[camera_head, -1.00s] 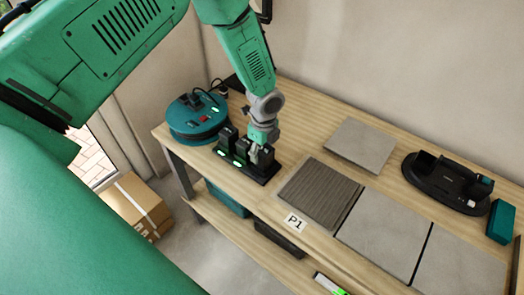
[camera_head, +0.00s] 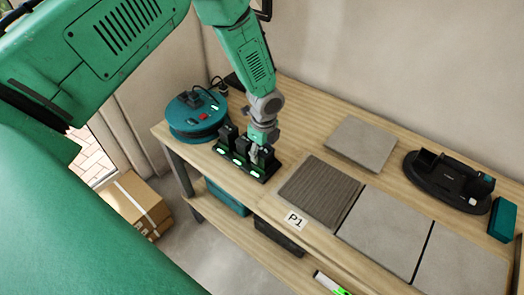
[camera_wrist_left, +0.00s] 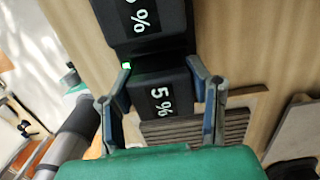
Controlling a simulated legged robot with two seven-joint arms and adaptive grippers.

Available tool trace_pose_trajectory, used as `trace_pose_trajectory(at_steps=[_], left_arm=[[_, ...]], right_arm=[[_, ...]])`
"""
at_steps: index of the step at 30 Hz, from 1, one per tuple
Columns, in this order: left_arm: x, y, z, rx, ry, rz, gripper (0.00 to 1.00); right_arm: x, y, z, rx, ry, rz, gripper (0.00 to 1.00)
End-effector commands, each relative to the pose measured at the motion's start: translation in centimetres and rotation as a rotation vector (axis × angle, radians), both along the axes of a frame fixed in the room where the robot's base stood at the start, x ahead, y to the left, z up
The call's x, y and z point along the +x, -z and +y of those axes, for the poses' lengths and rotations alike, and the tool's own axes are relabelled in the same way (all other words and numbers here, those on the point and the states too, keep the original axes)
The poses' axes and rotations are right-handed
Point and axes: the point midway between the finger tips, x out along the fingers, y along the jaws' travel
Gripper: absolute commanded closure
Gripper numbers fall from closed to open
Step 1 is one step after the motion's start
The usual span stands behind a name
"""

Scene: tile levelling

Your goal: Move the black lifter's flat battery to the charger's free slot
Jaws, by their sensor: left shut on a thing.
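My left gripper (camera_head: 262,150) is over the nearest slot of the black charger (camera_head: 262,179) on the bench. It is shut on a dark battery marked 5% (camera_wrist_left: 163,99), which shows between the fingers (camera_wrist_left: 158,100) in the left wrist view. The battery stands in the charger's row, and a green light shows by that slot. Another battery (camera_wrist_left: 145,20) stands beside it, its label partly cut off. The black lifter (camera_head: 447,182) lies at the right of the bench. My right gripper is not in view.
A teal cable reel (camera_head: 194,117) stands left of the charger. A ribbed tile (camera_head: 320,191), plain tiles (camera_head: 384,231) and a loose tile (camera_head: 361,143) lie to the right. A teal block (camera_head: 502,220) is near the right edge. A cardboard box (camera_head: 135,205) is on the floor.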

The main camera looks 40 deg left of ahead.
Motion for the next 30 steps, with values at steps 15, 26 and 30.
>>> trace_pose_trajectory(at_steps=[15,26,30], left_arm=[[0.0,-0.3,0.0,0.000,0.000,0.000,0.31],[0.1,-6.8,-0.4,0.000,0.000,-0.003,0.31],[0.1,-9.4,-0.5,-0.001,0.000,-0.002,0.31]], right_arm=[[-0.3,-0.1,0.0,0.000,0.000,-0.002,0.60],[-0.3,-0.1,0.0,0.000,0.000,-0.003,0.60],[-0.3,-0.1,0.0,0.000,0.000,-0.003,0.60]])
